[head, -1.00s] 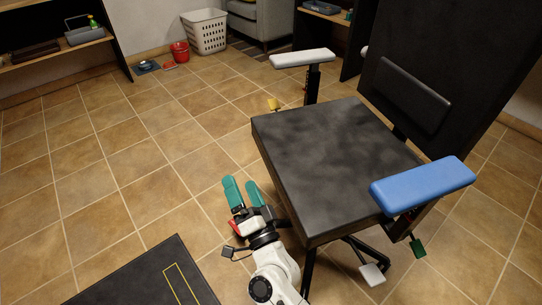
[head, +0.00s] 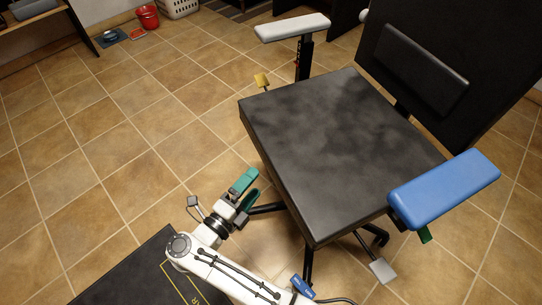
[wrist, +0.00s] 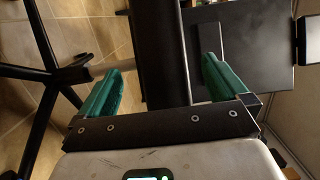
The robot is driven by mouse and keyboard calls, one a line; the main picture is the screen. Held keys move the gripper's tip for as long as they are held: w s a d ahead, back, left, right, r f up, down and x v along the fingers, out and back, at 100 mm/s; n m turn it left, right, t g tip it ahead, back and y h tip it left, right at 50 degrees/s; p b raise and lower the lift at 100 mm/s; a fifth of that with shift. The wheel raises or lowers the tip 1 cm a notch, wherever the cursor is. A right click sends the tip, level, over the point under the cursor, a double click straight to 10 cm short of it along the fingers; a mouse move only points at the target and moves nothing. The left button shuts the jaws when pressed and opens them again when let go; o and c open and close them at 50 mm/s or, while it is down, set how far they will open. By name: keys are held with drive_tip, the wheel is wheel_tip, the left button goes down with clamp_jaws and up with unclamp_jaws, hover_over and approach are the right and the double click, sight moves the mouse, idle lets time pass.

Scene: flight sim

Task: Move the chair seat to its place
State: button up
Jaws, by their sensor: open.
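The chair seat (head: 330,150) is a thick dark grey square pad on the office chair, in the middle of the head view. My gripper (head: 246,188) is open and empty, with teal fingers, just off the seat's left side near its lower edge. In the wrist view my gripper (wrist: 163,78) shows its two fingers apart. A dark band that looks like the seat's edge (wrist: 165,45) appears between them, seemingly beyond the tips. Whether any finger touches the seat I cannot tell. The chair's backrest (head: 420,75) rises behind the seat.
A white armrest (head: 292,27) and a blue armrest (head: 445,188) flank the seat. Yellow (head: 261,80) and grey (head: 382,270) paddles stick out below it. Black chair legs (wrist: 40,95) spread underneath. A dark platform (head: 140,275) lies at lower left.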

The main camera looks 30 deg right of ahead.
sight(271, 173)
drive_tip(key=b+x, duration=0.1)
drive_tip(key=x, duration=0.9)
drive_tip(key=shift+r+b, duration=0.1)
drive_tip(key=shift+b, duration=0.2)
drive_tip(key=c, duration=1.3)
drive_tip(key=s+p, duration=0.1)
drive_tip(key=n+t+p, duration=0.1)
drive_tip(key=p, duration=0.1)
drive_tip(key=shift+s+r+y, duration=0.3)
drive_tip(key=shift+s+y, duration=0.1)
drive_tip(key=s+n+t+y+p, duration=0.1)
drive_tip(key=p, duration=0.1)
drive_tip(key=s+n+t+p, duration=0.1)
drive_tip(key=s+p, duration=0.1)
drive_tip(key=shift+s+d+t+y+p, duration=0.15)
drive_tip(key=shift+d+t+y+p, duration=0.05)
drive_tip(key=shift+t+y+p, duration=0.2)
drive_tip(key=shift+s+d+f+n+t+y+p, duration=0.15)
drive_tip(key=shift+s+f+n+t+y+p, duration=0.15)
drive_tip(key=shift+s+n+t+y+p, duration=0.35)
drive_tip(key=shift+s, duration=0.1)
